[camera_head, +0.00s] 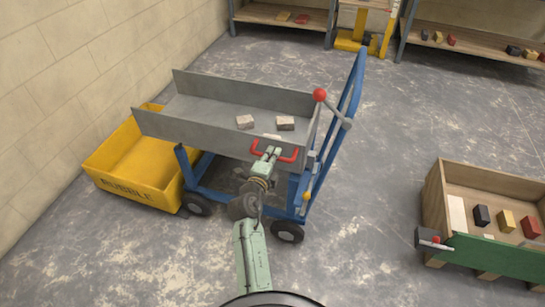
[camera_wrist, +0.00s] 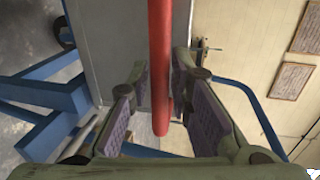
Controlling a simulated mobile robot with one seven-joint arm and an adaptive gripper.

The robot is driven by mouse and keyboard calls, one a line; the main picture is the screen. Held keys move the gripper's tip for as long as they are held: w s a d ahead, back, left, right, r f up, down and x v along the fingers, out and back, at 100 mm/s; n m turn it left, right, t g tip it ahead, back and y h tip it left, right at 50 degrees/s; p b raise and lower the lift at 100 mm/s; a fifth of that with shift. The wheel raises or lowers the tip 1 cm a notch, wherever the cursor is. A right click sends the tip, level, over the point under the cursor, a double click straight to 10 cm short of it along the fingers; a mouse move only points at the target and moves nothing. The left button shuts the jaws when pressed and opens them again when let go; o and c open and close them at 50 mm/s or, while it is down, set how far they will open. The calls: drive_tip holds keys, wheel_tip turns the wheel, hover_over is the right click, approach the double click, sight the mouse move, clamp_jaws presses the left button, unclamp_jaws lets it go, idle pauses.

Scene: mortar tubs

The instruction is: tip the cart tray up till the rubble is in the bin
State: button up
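The grey cart tray (camera_head: 195,125) sits on a blue wheeled cart, roughly level, its left end over the yellow bin marked RUBBLE (camera_head: 140,192). Two pale rubble blocks (camera_head: 245,121) (camera_head: 285,123) lie in the tray toward its right end. No rubble shows in the visible part of the bin; the tray hides some of it. A red handle (camera_head: 288,157) is on the tray's near side. My gripper (camera_head: 266,160) is at this handle.
The cart's blue upright frame (camera_head: 345,95) and a red-knobbed lever (camera_head: 320,95) stand right of the tray. A wooden crate with coloured blocks (camera_head: 435,195) is at the right. Shelves (camera_head: 470,42) line the back. A wall is behind the bin; grey floor is clear between cart and crate.

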clamp_jaws()
idle(0.4)
